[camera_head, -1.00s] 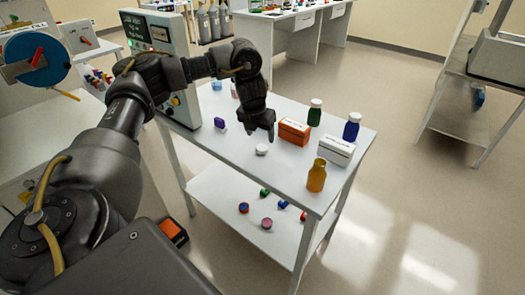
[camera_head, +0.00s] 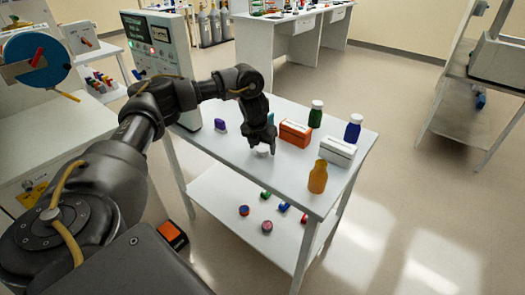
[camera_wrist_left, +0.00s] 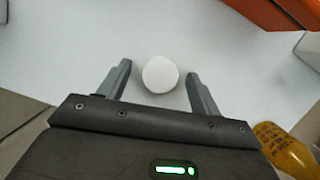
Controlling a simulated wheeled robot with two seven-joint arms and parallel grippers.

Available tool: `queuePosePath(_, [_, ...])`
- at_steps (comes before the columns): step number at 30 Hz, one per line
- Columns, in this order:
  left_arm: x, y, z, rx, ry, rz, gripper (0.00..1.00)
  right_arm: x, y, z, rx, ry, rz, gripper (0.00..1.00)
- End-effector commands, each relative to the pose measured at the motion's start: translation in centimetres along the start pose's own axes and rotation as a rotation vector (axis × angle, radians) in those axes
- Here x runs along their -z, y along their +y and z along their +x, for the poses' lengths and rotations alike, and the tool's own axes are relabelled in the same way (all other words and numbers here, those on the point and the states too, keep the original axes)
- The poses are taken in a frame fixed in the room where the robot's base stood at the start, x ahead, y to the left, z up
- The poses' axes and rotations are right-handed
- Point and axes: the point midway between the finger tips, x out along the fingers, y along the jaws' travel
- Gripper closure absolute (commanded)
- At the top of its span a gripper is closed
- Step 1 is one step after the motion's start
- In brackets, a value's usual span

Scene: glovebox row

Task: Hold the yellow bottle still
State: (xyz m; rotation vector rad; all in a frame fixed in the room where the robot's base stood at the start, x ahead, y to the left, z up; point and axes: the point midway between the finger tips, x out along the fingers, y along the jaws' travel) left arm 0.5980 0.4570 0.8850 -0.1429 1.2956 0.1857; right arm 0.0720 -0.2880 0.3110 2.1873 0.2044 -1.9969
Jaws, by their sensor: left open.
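The yellow bottle (camera_head: 318,177) stands upright and uncapped near the front right corner of the white table (camera_head: 225,155). It also shows in the left wrist view (camera_wrist_left: 287,148) at the lower right, partly cut off. My left gripper (camera_head: 262,147) is open and low over the table, to the left of the bottle and apart from it. A round white cap (camera_wrist_left: 160,75) lies between its open fingers, with a gap on both sides. In the head view the fingers partly cover this cap. My right gripper is not in view.
An orange box (camera_head: 294,133), a white box (camera_head: 338,149), a green bottle (camera_head: 316,115) and a blue bottle (camera_head: 353,128) stand behind the yellow bottle. A purple item (camera_head: 220,125) is at the left. Several coloured caps lie on the lower shelf (camera_head: 225,200).

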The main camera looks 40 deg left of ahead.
Motion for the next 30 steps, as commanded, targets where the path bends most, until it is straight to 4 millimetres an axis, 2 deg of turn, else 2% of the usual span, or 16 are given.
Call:
queuePosePath(11, [0.02,0.02,0.17,-0.001,0.0,0.001,0.37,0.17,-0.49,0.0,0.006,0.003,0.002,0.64])
queuePosePath(21, [0.02,0.03,0.16,-0.001,0.0,0.0,0.82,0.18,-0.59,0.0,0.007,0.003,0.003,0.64])
queuePosePath(30, [-0.06,0.01,-0.02,0.0,-0.001,0.0,0.83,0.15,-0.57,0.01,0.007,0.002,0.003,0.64])
